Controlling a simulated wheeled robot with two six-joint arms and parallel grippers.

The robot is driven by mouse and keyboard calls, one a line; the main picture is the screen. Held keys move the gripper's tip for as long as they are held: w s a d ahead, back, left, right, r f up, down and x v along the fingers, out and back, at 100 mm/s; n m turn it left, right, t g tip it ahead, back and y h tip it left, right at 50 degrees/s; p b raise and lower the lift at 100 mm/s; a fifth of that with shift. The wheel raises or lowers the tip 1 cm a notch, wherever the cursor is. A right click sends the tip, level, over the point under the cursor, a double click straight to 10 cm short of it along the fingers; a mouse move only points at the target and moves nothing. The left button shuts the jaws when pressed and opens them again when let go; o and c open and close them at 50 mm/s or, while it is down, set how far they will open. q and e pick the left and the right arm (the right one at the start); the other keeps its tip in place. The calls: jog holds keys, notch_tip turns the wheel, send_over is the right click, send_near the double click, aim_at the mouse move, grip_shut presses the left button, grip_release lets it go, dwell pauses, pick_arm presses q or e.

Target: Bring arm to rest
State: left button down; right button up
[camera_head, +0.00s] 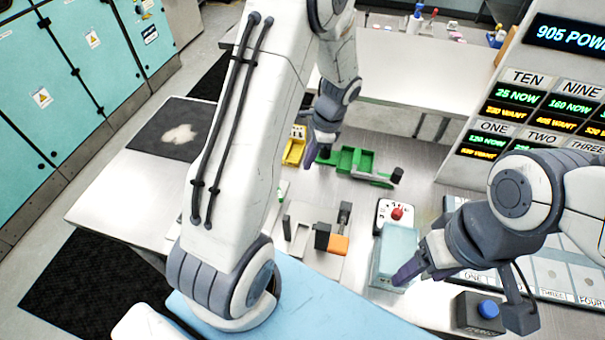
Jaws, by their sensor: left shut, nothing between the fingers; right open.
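My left arm rises across the middle of the view and bends down at the elbow. Its gripper (309,158) is shut and empty. It hangs above the workbench between the yellow bin (293,152) and the green tray (362,161). My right arm comes in from the right edge. Its gripper (412,270) is open, with a purple finger at the front side of a pale blue box (398,240). I cannot tell whether that finger touches the box. The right gripper's other finger is partly hidden by the hand.
A box with a red button (397,212) stands behind the pale blue box. A dark box with a blue button (488,307) is at the lower right. A fixture with an orange block (338,244) is mid-bench. A display board (520,135) stands at right.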

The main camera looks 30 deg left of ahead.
pick_arm(q)
jog(key=shift+v, duration=0.85)
jog(key=shift+r, duration=0.1)
